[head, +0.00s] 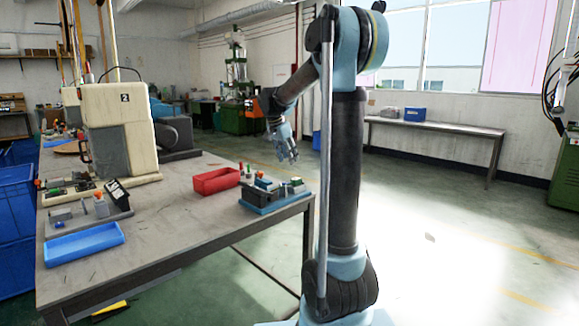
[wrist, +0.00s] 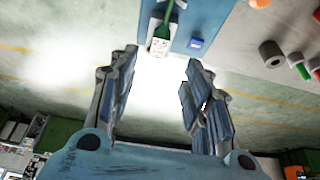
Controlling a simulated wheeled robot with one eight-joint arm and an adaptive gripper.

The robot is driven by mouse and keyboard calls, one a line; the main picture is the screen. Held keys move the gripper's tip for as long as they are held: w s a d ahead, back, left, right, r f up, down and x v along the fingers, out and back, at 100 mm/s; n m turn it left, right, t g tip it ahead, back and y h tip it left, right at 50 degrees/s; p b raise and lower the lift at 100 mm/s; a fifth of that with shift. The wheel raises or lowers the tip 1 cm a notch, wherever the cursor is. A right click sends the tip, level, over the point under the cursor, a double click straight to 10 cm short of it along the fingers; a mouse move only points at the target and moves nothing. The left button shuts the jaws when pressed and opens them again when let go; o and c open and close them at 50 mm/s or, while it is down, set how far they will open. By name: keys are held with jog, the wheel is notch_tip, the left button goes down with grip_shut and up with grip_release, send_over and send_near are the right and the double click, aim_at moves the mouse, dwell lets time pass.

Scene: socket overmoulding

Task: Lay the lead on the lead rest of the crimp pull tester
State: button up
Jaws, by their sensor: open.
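My gripper (head: 288,154) hangs in the air past the table's right end in the head view. In the wrist view its two fingers (wrist: 161,60) are spread wide with nothing between them. Just beyond the fingertips, a green piece with a white printed end (wrist: 159,46), possibly the lead's end, lies at the edge of a blue base (wrist: 207,17). In the head view a blue-based bench device (head: 270,205) stands at the table's right corner and appears to be the same one. I cannot tell for sure which device is the crimp pull tester, and no lead rest is clearly visible.
A red tray (head: 216,180) sits left of the blue-based device. A blue tray (head: 84,243), small fixtures and a tall cream machine (head: 118,125) stand farther left on the grey table (head: 180,226). In the wrist view a dark cylinder (wrist: 271,54) stands at the right. Open floor lies beyond the table.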

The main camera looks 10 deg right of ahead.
jog(key=s+d+f+n+y, duration=0.1)
jog(key=s+d+f+n, duration=0.15)
jog(key=s, duration=0.95)
jog(key=s+d+f+n+y, duration=0.1)
jog(key=s+d+f+n, duration=0.15)
jog(key=s, duration=0.95)
jog(key=s+a+f+n+y, duration=0.1)
jog(key=s+f+n, duration=0.5)
jog(key=s+f, duration=0.8)
jog(key=s, duration=0.3)
jog(key=shift+s+a+f+g, duration=0.2)
jog(key=shift+s+a+g, duration=0.05)
jog(key=shift+s+g, duration=0.05)
